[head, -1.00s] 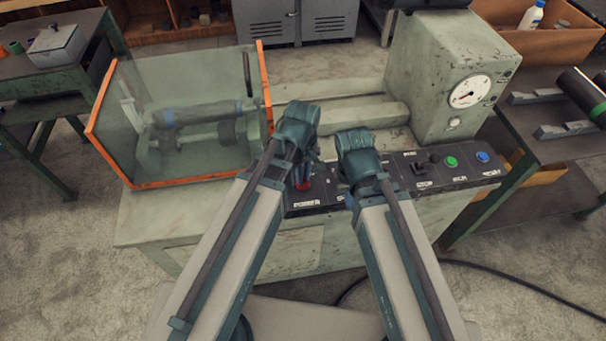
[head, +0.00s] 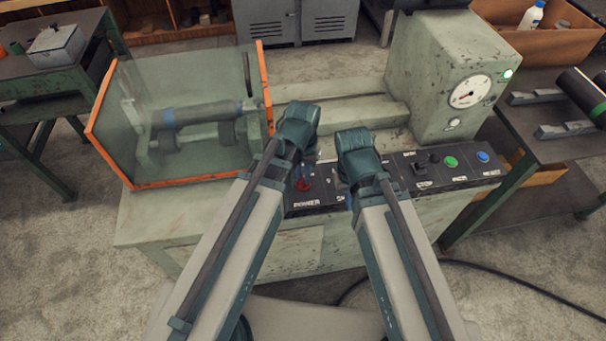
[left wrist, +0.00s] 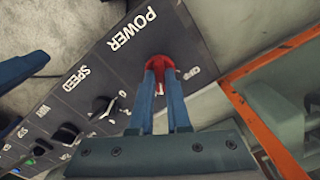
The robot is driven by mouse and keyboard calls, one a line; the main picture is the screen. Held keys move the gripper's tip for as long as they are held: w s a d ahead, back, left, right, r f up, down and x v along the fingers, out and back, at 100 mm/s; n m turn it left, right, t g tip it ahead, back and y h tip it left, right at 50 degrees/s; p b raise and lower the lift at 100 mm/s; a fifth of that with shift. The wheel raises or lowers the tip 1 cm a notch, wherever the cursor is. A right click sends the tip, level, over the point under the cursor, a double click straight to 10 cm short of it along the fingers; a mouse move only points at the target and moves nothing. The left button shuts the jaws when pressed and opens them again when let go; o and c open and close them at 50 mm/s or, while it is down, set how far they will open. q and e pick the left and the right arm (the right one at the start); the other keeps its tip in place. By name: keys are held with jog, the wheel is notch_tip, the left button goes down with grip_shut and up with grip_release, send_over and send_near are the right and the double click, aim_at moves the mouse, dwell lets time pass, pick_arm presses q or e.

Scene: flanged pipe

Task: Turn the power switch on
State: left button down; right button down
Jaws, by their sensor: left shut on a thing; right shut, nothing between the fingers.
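The red power switch (head: 304,185) is at the left end of the dark control panel (head: 470,179), above the POWER label. My left gripper (left wrist: 161,82) is shut on the red power switch (left wrist: 160,62) in the left wrist view, one finger on each side of it. In the head view its wrist partly covers the switch. A small lamp (head: 507,74) on the upright machine housing glows bright. My right gripper (head: 347,198) is shut and empty over the panel to the right of the switch, mostly hidden by its own wrist.
A black speed knob (left wrist: 103,107) and other controls line the panel, with a green button (head: 451,162) and a blue button (head: 483,156) at its right end. A clear guard with an orange frame (head: 163,182) stands to the left. A round gauge (head: 471,92) faces forward.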

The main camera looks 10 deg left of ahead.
pick_arm(q)
jog(key=shift+m, duration=1.5)
jog(key=c, duration=0.9)
grip_release()
jog(key=shift+r, duration=0.2)
notch_tip(320, 180, up, 14)
jog(key=p, duration=1.4)
jog(key=shift+f, duration=0.25)
